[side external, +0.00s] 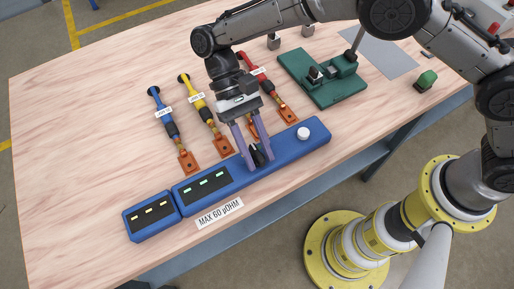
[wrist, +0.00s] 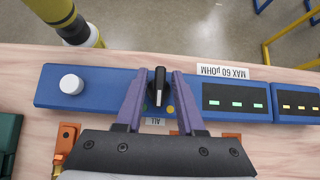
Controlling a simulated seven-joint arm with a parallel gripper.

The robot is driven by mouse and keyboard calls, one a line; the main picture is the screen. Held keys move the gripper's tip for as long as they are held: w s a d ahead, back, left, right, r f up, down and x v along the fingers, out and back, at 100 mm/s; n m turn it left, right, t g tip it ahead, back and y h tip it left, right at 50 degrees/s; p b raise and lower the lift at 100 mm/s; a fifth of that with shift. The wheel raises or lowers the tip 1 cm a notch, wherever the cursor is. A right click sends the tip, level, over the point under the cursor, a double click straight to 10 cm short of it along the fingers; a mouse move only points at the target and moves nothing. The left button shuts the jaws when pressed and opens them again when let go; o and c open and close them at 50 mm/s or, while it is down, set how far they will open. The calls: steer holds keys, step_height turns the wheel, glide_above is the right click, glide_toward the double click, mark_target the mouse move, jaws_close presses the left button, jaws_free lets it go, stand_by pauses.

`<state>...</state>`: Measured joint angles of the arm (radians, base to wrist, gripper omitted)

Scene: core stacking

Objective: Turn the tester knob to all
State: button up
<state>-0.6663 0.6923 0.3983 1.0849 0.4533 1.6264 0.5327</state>
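The tester (side external: 285,142) is a long blue box near the table's front edge; it also shows in the wrist view (wrist: 100,100). Its black knob (wrist: 159,80) has a white mark on the end that points toward the "ALL" label (wrist: 155,121). A yellow dot (wrist: 170,109) shows beside the knob; other markings are partly hidden by the fingers. My gripper (side external: 261,165) reaches down over the knob, with one purple finger on each side. In the wrist view, my gripper (wrist: 160,73) is open, with narrow gaps visible between fingers and knob.
A white round button (side external: 303,133) is on the tester. Green digits show on its display (side external: 207,183), and a smaller blue box (side external: 151,216) adjoins it. Blue, yellow and red probes (side external: 204,110) lie behind. A green fixture (side external: 325,80) stands at back right. The table's left side is clear.

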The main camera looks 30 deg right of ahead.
steer(key=shift+o, duration=0.3)
steer(key=v, duration=0.7)
steer(key=shift+w+r, duration=0.2)
